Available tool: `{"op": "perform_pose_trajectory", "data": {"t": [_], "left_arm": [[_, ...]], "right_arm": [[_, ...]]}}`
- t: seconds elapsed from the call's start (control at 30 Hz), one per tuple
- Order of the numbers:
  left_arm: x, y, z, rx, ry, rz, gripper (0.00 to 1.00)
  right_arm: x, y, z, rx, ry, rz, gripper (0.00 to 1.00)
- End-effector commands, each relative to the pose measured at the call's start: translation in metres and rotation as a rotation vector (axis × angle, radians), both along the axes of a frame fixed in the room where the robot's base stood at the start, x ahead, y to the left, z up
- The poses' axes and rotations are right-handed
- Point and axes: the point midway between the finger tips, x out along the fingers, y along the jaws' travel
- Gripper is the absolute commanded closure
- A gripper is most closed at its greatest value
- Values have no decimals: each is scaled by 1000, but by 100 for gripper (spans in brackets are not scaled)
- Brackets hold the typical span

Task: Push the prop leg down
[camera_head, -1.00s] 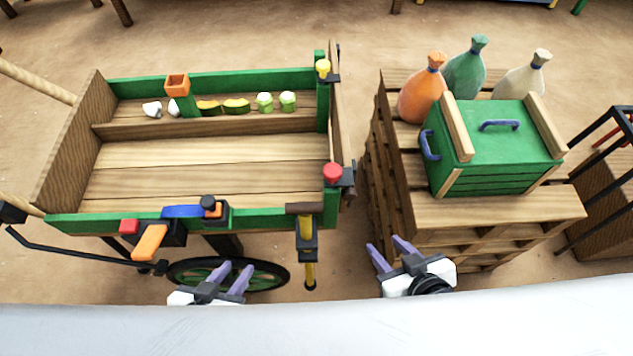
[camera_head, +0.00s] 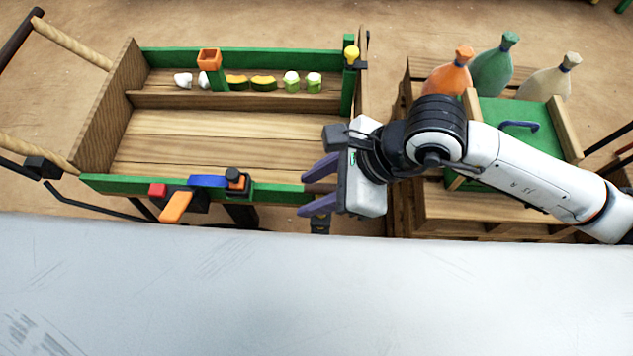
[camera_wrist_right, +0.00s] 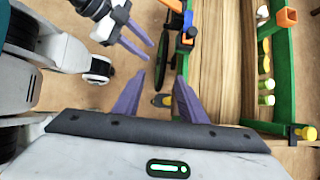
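The prop leg is at the cart's front right corner. Its brown handle (camera_head: 318,188) shows between the fingers of my right gripper (camera_head: 304,193), and its dark bracket (camera_head: 319,223) shows just below. In the right wrist view a yellow piece of the leg (camera_wrist_right: 163,100) shows between my right fingers (camera_wrist_right: 159,82). That gripper is open; contact with the leg is unclear. My gripper and the white body edge hide most of the leg. My left gripper (camera_wrist_right: 146,38) shows open in the right wrist view, apart from the cart, and is out of the head view.
The wooden cart has green rails (camera_head: 130,183). A blue lever (camera_head: 207,181) and an orange handle (camera_head: 175,207) are on its front rail. A yellow knob (camera_head: 351,54) is at the back right corner. Crates (camera_head: 455,207) bearing bottles and a green box stand right of the cart.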

Motion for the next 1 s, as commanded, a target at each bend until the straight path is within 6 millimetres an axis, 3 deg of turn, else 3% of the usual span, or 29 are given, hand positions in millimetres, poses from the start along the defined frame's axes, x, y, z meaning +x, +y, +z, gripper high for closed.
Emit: {"op": "perform_pose_trajectory", "data": {"t": [0.1, 0.2, 0.7, 1.0], "left_arm": [[2, 0, 2, 1, -4, 0, 69], [1, 1, 2, 1, -2, 0, 69], [-4, 1, 5, 2, 8, -1, 69], [-5, 0, 5, 2, 11, -2, 69]], "right_arm": [[27, -32, -7, -149, -115, 4, 62], [35, -40, -13, -193, -145, 4, 62], [49, -8, -87, -192, -143, 3, 62], [52, -1, -102, -190, -144, 3, 62]]}}
